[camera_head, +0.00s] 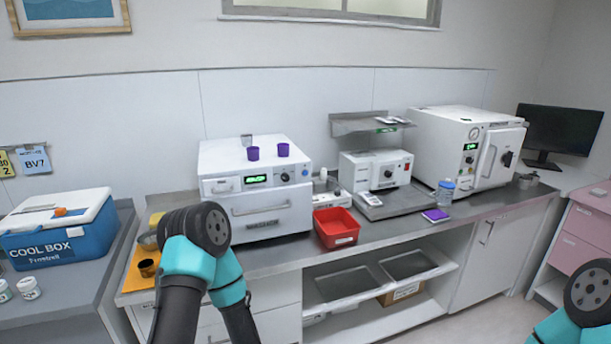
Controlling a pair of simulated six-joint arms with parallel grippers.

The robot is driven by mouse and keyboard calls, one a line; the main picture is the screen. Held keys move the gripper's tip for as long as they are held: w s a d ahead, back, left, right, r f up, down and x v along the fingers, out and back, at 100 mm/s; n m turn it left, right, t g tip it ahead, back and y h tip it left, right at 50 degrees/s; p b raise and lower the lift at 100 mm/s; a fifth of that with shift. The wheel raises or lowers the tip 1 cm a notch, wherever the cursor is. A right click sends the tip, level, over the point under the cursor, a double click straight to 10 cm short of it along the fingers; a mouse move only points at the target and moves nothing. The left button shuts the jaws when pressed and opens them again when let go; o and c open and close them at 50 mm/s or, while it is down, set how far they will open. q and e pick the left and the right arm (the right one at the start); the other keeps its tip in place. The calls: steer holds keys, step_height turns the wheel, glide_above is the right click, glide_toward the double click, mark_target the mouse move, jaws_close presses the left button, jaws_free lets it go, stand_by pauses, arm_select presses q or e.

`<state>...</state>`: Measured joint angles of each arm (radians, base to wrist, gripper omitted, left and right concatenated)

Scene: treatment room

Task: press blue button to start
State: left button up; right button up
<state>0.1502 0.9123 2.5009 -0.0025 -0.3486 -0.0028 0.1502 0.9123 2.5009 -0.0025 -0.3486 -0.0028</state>
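A white oven-like machine (256,218) stands on the counter with a green lit display, a dark round knob and small controls on its front panel. A larger white autoclave-like machine (455,150) stands to the right with a gauge, a green display, knobs and a door handle. A smaller white device (376,170) between them has a display, a dark knob and a red switch. Parts of my two arms show at lower left and lower right, but neither gripper is in view.
A red tray (336,239), a blue-capped bottle (446,191) and a purple item (436,215) sit on the grey counter (392,233). Two purple cups (283,149) are on top of the left machine. A blue cool box (62,242) is at left; a monitor (559,130) is at right.

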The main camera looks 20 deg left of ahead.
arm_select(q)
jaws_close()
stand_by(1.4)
